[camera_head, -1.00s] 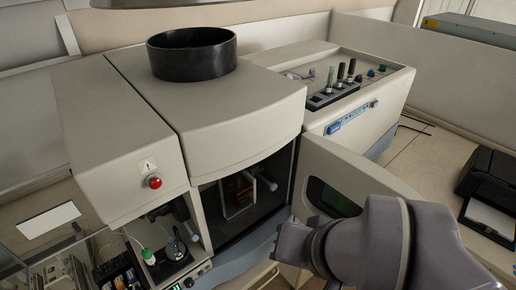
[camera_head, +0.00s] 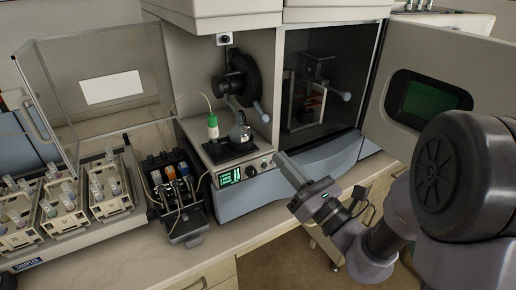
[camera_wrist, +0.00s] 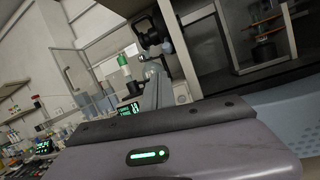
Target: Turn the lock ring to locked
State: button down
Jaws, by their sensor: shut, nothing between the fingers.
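A black ring (camera_head: 247,76) with a lever ending in a pale blue-grey knob (camera_head: 260,110) is mounted in the open left bay of the spectrometer. It seems to be the lock ring; its lever points down and to the right. It also shows in the wrist view (camera_wrist: 147,32), its knob near the top of my fingers. My gripper (camera_head: 281,157) is shut and empty, in front of and below the bay, apart from the ring. Its fingers stand upright in the wrist view (camera_wrist: 156,72). I cannot read any lock marking.
A glass vessel (camera_head: 240,132) and a green-capped bottle (camera_head: 213,127) stand below the ring. The chamber to the right has its door (camera_head: 430,60) swung open. A pump with tubing (camera_head: 172,190) and sample racks (camera_head: 60,205) stand to the left.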

jog(key=shift+m+t, duration=0.3)
jog(key=shift+m, duration=0.2)
jog(key=x, duration=0.6)
jog(key=w+d+x, duration=0.1)
jog(key=x, duration=0.2)
jog(key=shift+w+a+f+p, duration=0.2)
jog(key=shift+w+p, duration=0.2)
jog(key=shift+w, duration=0.05)
jog(key=shift+h, duration=0.3)
